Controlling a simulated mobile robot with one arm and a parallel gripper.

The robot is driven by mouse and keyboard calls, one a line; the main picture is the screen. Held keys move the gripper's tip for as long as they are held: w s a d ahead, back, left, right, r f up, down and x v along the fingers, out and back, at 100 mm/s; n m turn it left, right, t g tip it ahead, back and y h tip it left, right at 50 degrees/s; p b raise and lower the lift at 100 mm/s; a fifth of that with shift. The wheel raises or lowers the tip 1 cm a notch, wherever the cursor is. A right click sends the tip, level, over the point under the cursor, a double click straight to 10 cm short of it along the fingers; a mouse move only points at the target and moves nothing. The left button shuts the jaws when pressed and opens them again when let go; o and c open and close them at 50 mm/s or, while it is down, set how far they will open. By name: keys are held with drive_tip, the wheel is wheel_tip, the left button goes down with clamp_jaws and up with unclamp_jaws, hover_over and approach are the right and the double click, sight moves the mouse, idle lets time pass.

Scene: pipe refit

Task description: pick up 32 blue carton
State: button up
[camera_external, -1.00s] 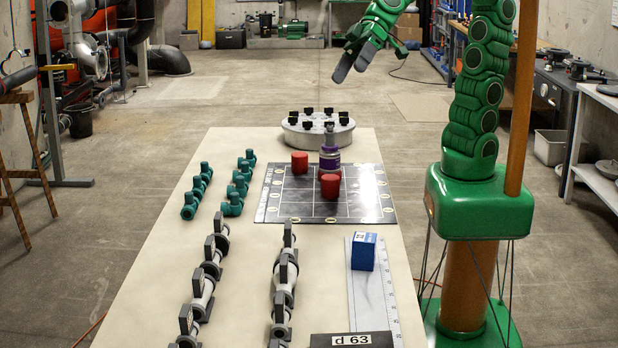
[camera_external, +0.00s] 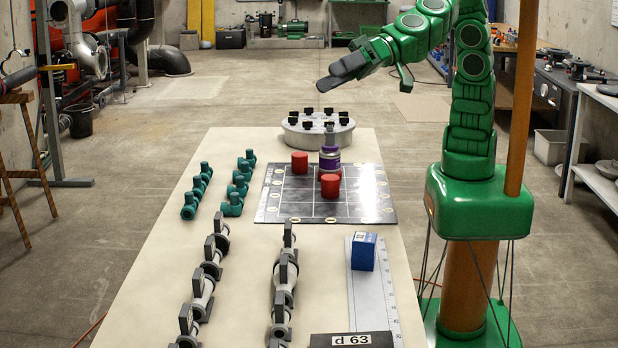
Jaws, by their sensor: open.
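The blue carton (camera_external: 364,252) stands on the upper part of a white ruled strip (camera_external: 375,300) at the table's right side. It is a small box with a pale mark on its top. My gripper (camera_external: 328,82) is open and empty. It is in the air above the far end of the table, well beyond the carton and higher up. Its fingers point left and slightly down. Nothing hides the carton.
A dark grid board (camera_external: 280,207) holds red cylinders (camera_external: 300,162) and a purple container (camera_external: 330,158). A round grey fixture (camera_external: 318,133) stands behind. Teal fittings (camera_external: 232,205) and grey valve pieces (camera_external: 285,275) stand left. A "d 63" sign (camera_external: 352,340) is at the front.

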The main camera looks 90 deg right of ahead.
drive_tip(key=s+d+f+m+t+h, duration=0.1)
drive_tip(key=s+d+f+h, duration=0.4)
drive_tip(key=s+f+h, duration=0.65)
drive_tip(key=y, duration=0.2)
approach(357, 246)
drive_tip(key=w+d+f, duration=0.2)
drive_tip(key=d, duration=0.1)
drive_tip(key=shift+x, duration=3.85)
drive_tip(key=shift+s+f, duration=0.1)
drive_tip(key=shift+f, duration=0.1)
drive_tip(key=shift+c, duration=0.3)
drive_tip(key=c, duration=1)
